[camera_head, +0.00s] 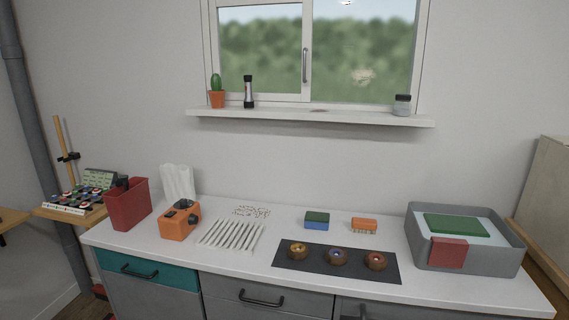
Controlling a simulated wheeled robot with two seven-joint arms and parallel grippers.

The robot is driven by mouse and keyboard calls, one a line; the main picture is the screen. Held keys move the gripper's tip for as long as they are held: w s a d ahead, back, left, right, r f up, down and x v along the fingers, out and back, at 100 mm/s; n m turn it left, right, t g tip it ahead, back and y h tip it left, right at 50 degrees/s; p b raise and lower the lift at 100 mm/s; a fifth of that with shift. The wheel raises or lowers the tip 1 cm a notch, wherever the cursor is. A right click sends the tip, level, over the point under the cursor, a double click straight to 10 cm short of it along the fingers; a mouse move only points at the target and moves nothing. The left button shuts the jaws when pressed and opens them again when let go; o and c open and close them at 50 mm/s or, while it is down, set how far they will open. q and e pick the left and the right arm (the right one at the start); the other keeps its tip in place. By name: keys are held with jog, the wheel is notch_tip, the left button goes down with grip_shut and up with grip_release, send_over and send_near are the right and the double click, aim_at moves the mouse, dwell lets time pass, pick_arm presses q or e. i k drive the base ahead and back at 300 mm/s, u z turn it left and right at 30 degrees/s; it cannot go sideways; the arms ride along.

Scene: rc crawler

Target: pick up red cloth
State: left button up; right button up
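A red cloth (448,253) hangs as a small rectangle over the front wall of the grey bin (498,264) at the right end of the counter. Inside the bin a green flat piece (456,224) lies on a pale surface. Neither of my grippers shows in this view.
The white counter (238,275) holds a red bin (128,205), an orange device (180,221), a white slatted rack (231,235), a green-blue sponge (316,220), an orange brush (364,225) and a dark mat (289,267) with three round brown pieces. A windowsill (300,117) runs above.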

aim_at(446, 251)
jog(key=k, duration=0.65)
jog(key=z, duration=0.6)
jog(key=i, duration=1.2)
jog(key=u, duration=0.6)
